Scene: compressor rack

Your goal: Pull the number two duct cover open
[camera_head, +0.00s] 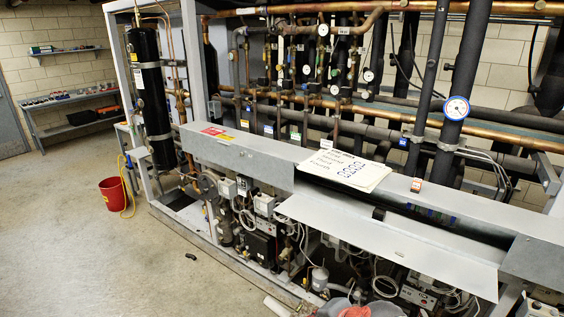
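A long grey duct (240,152) runs across the front of the compressor rack. Its left section is closed. On the right section a flat grey cover panel (390,240) stands out from the duct's front, tilted towards me. A dark gap (440,229) shows along the duct behind this panel. Small tags (417,185) sit on the duct's top, but their numbers are too small to read. I cannot tell which cover is number two.
A white paper with handwriting (345,171) lies on the duct. Pipes, valves and a round blue gauge (456,108) crowd the space behind it. Compressors and cables (262,245) fill the space below. A red bucket (115,194) stands left, with open concrete floor (75,250) around it.

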